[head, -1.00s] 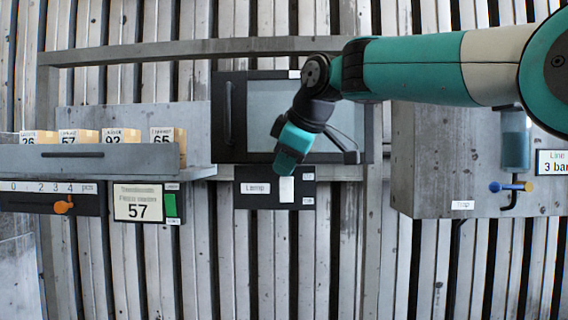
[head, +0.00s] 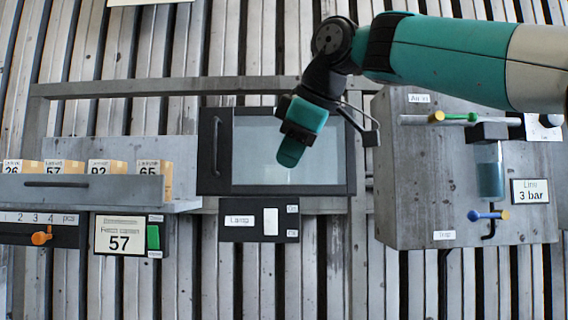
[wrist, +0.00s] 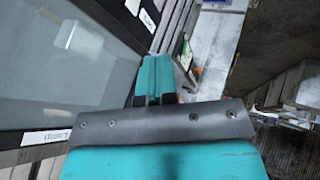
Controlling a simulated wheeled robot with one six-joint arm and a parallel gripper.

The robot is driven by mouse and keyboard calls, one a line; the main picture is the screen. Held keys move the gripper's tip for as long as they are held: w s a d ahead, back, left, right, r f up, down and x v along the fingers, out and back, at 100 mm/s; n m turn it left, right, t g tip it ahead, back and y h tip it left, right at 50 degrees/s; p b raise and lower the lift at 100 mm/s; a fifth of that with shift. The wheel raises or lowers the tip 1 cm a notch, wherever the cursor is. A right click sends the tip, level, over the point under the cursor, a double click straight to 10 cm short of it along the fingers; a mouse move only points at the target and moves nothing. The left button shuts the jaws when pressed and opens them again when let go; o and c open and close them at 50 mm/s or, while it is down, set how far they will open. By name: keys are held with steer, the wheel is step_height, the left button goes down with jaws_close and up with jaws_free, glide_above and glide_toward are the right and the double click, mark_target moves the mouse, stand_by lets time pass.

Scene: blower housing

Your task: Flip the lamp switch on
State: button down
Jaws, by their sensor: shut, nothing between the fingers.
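The lamp switch (head: 270,221) is a white upright rocker on a black panel (head: 240,234) marked "Lamp". Small On and Off labels sit at its right, On above Off. I cannot tell which way the rocker is tipped. My gripper (head: 290,152) is shut and empty. In the head view its tip points down in front of the window, above and slightly right of the switch, with a clear gap in the picture. In the wrist view the closed teal fingers (wrist: 154,80) show beside the window; the switch cannot be made out surely there.
A black-framed window door (head: 216,165) with a handle is behind my gripper. A grey bin shelf (head: 90,188) with numbered cards and a "57" display (head: 119,235) are at left. A grey box (head: 415,200) with valves and a "3 bar" sign is at right. Slats below the panel are clear.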

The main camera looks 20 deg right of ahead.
steer(key=s+a+f+m+g+y+b, duration=0.1)
steer(key=s+a+f+g+b, duration=0.2)
steer(key=f, duration=0.9)
steer(key=s+a+f+m+g+b, duration=0.1)
steer(key=s+f+b, duration=0.35)
steer(key=f, duration=0.75)
steer(key=s+a+f+m+g+y+b, duration=0.1)
steer(key=s+a+f+b, duration=0.3)
steer(key=f, duration=0.9)
steer(key=s+d+f+m+g, duration=0.2)
steer(key=s+f, duration=0.8)
steer(key=shift+b, duration=0.45)
steer(key=shift+s, duration=0.1)
